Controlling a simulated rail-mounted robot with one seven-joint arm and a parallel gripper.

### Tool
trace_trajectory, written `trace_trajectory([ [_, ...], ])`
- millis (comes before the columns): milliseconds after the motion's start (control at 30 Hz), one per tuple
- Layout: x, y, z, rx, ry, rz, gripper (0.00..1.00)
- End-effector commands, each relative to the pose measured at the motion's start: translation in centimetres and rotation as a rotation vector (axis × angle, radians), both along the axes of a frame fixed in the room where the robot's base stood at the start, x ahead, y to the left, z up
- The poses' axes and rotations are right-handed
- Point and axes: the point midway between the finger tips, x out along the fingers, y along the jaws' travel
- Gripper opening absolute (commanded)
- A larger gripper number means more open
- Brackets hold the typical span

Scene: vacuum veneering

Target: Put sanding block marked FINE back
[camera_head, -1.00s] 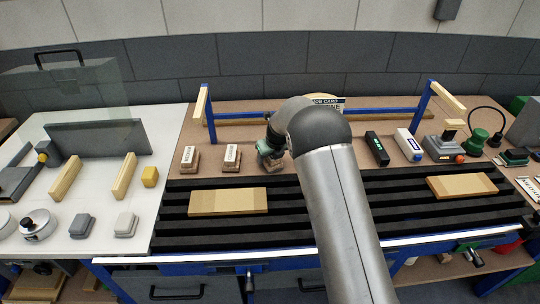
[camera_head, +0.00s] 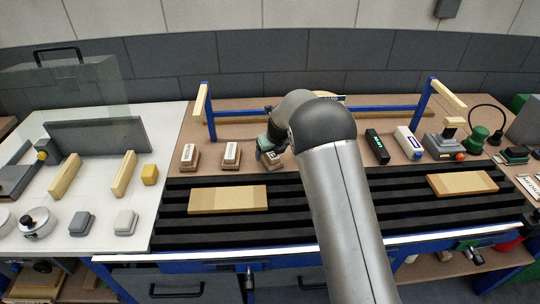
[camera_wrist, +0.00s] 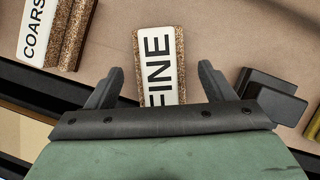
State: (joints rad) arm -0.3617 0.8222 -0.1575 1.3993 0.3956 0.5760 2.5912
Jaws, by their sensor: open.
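The sanding block marked FINE (camera_wrist: 160,62) has a white label on a brown, speckled body. It lies between the two separated fingers of my gripper (camera_wrist: 155,88) in the wrist view, with visible gaps on both sides. In the head view the block (camera_head: 275,161) stands on the brown bench top at the rear edge of the black slats. My gripper (camera_head: 268,150) is open at it, and my arm hides part of this area. A sanding block marked COARSE (camera_wrist: 38,30), its label cut off by the frame, lies to the left in the wrist view.
Two other labelled blocks stand left of my gripper: a near one (camera_head: 231,154) and a far one (camera_head: 189,156). A wooden board (camera_head: 228,199) lies on the slats in front. A black box (camera_head: 377,147) and a white device (camera_head: 408,143) stand to the right.

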Motion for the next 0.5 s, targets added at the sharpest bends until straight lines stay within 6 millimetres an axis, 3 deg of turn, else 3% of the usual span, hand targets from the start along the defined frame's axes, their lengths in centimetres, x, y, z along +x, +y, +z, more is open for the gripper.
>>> trace_trajectory([
  [300, -2.3, -1.3, 6.3, 0.002, -0.003, 0.0, 0.76],
  [500, -3.1, -1.8, 8.6, 0.001, -0.001, 0.0, 0.76],
])
